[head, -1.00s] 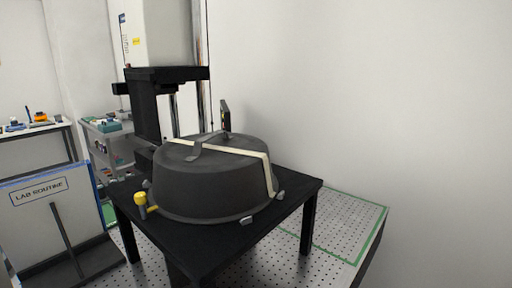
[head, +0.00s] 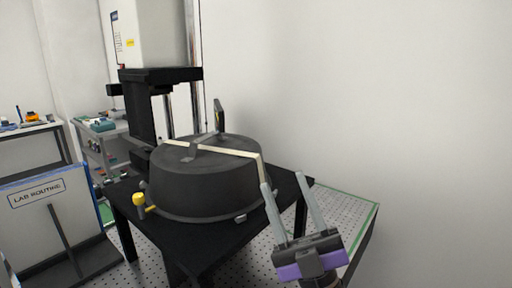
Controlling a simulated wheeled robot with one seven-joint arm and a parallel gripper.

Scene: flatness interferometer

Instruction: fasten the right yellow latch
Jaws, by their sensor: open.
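A dark grey round cover (head: 205,185) sits on a black table, with a pale strip (head: 225,148) running over its top and down its right side. One yellow latch (head: 139,199) shows at the cover's lower left edge; I cannot tell whether it is fastened. No second yellow latch is visible on the right side. My gripper (head: 283,181) is at the lower right, its two long grey fingers apart and nothing between them. Its left finger overlaps the cover's right edge in the picture; contact cannot be told. Part of that edge is hidden behind the finger.
A small grey foot or clip (head: 240,217) sits at the cover's front rim. The black table (head: 200,245) stands on a perforated bench top (head: 345,212) with a green border. A tall instrument column (head: 150,110) rises behind. A "LAB ROUTINE" board (head: 45,215) stands left.

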